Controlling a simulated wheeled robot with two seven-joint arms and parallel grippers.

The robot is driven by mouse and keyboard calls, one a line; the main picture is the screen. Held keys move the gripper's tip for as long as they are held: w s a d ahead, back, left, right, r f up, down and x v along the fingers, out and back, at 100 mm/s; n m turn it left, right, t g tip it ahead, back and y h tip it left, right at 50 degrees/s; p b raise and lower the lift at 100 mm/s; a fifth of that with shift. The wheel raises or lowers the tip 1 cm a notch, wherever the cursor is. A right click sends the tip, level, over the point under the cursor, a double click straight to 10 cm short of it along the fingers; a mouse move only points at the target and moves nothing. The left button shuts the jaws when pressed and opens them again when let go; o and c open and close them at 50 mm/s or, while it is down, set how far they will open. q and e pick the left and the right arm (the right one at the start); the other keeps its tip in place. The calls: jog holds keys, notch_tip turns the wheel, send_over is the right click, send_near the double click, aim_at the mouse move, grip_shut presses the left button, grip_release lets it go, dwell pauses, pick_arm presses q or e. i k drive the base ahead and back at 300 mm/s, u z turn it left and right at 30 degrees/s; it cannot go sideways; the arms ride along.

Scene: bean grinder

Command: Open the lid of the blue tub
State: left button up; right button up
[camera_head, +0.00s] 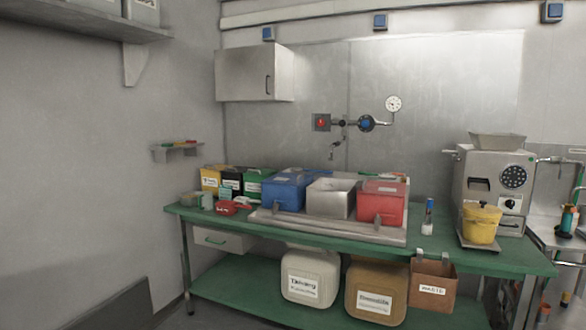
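The blue tub (283,193) stands on the left part of a grey tray on the green table. Its blue lid (290,175) appears to lie over its top; at this size I cannot tell whether it is fully closed. Neither of my grippers shows in the head view, so I cannot see where they are relative to the tub.
An open metal bin (331,199) and a red tub (381,204) stand to the right of the blue tub on the tray (300,229). Yellow (211,180) and green (256,184) boxes stand left. A grinder (495,180) with a yellow bucket (482,225) stands right.

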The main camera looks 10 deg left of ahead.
aim_at(295, 179)
jog(key=u, duration=0.45)
jog(key=i, duration=2.15)
jog(key=u, duration=0.25)
